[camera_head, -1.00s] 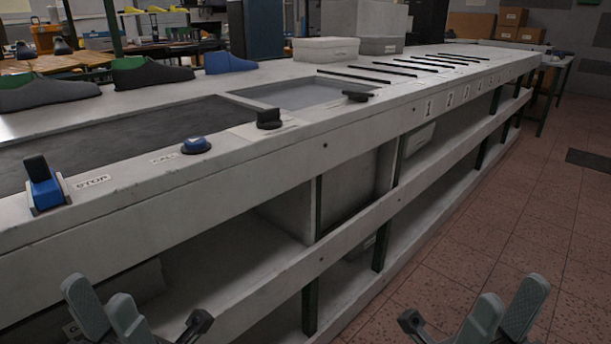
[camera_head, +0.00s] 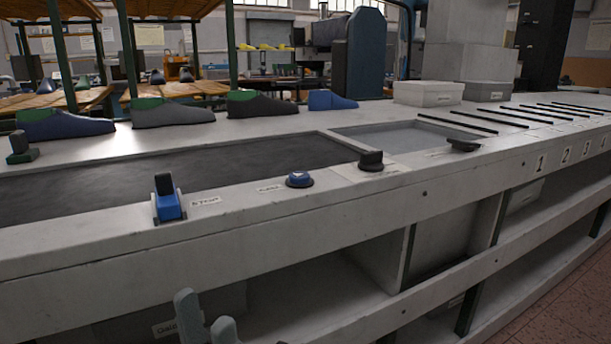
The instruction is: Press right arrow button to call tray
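The row of controls runs along the front ledge of the grey bench. A round blue button with a pale mark on top (camera_head: 299,179) sits in a dark base, right of a small label. Whether the mark is an arrow is too small to tell. A blue switch with a black lever (camera_head: 168,203) stands to its left, by a label that seems to read STOP. Two black knobs (camera_head: 371,161) (camera_head: 463,145) stand to its right. My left gripper (camera_head: 206,318) shows only its grey fingertips at the bottom edge, below and apart from the controls. My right gripper is out of view.
A dark belt (camera_head: 240,166) and a grey recess (camera_head: 400,136) lie behind the controls. Several shoe lasts (camera_head: 172,113) stand along the back. Pale boxes (camera_head: 428,93) and numbered slots with black bars (camera_head: 487,122) are at right. Open shelves (camera_head: 320,290) lie below the ledge.

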